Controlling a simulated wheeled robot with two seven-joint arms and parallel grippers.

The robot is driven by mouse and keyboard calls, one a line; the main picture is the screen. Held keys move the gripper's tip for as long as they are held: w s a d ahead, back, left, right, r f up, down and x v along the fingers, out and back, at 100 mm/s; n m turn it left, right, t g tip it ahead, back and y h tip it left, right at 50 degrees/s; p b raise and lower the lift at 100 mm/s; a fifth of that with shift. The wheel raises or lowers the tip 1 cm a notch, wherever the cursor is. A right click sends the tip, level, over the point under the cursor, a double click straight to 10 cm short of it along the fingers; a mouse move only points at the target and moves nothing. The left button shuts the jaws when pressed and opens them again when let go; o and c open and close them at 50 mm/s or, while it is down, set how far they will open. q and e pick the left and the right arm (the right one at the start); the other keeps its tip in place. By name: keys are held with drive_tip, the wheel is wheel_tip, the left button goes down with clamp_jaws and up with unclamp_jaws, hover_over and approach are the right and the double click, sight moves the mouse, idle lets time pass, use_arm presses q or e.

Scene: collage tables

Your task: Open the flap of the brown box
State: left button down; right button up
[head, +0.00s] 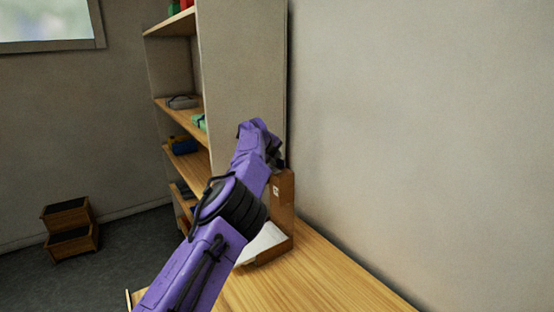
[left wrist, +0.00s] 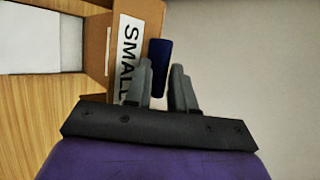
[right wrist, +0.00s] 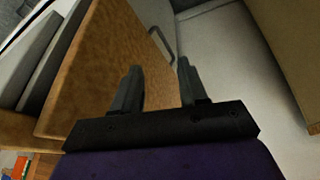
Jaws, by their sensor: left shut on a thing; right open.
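The brown box (head: 284,205) stands on the wooden table against the wall, partly hidden behind my left arm in the head view. In the left wrist view, its brown wall (left wrist: 145,12) carries a white label reading SMALL (left wrist: 128,48). A dark blue piece (left wrist: 158,62) lies beside the label. My left gripper (left wrist: 162,76) is shut on this blue piece, at the box's side. Whether the piece is fixed to the flap cannot be told. My right gripper (right wrist: 155,80) is open, with nothing held between its fingers, and out of the head view.
A white sheet or panel (head: 262,243) lies at the box's near side. The wooden table (head: 320,285) is clear to the right. A shelf unit (head: 240,70) stands behind the box. A small step stool (head: 70,228) is on the floor at left.

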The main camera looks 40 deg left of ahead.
use_arm(q)
drive_tip(key=shift+d+f, duration=0.1)
drive_tip(key=shift+f, duration=0.05)
drive_tip(key=c, duration=1.1)
unclamp_jaws()
drive_tip(key=b+v, duration=0.3)
drive_tip(key=shift+s, duration=0.35)
drive_tip(key=b+v, duration=0.1)
drive_tip(key=v, duration=0.2)
drive_tip(key=b+v, duration=0.1)
drive_tip(key=v, duration=0.3)
drive_tip(key=shift+w+r, duration=0.2)
drive_tip(key=shift+r, duration=0.1)
drive_tip(key=shift+w, duration=0.1)
